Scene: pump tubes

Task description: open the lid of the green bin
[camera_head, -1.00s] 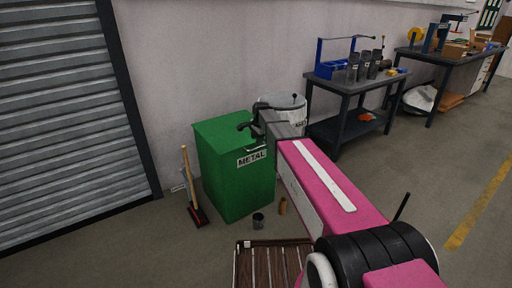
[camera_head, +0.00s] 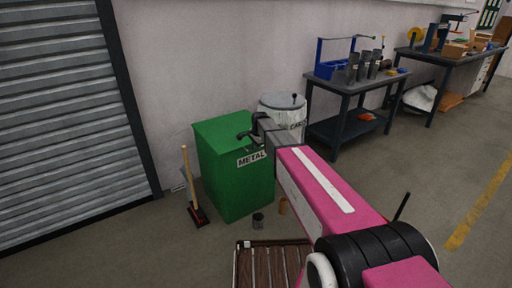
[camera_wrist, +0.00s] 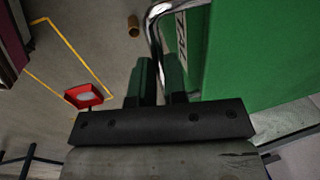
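The green bin (camera_head: 235,178) labelled METAL stands against the wall in the head view, its lid (camera_head: 222,128) down. A chrome bar handle (camera_wrist: 152,25) sticks out from the bin's front near the label. My gripper (camera_wrist: 161,70) is at this handle, its two dark fingers close together with the bar running in between them. It looks shut on the handle. In the head view my gripper (camera_head: 245,138) is at the bin's upper front edge, and my arm hides part of the bin's right side.
A white bin (camera_head: 283,104) stands behind right of the green bin. A broom (camera_head: 191,185) leans at its left. A dark can (camera_head: 258,220), a brown cylinder (camera_head: 283,206) and a slatted wooden pallet (camera_head: 270,266) are on the floor in front. A workbench (camera_head: 345,112) is further right.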

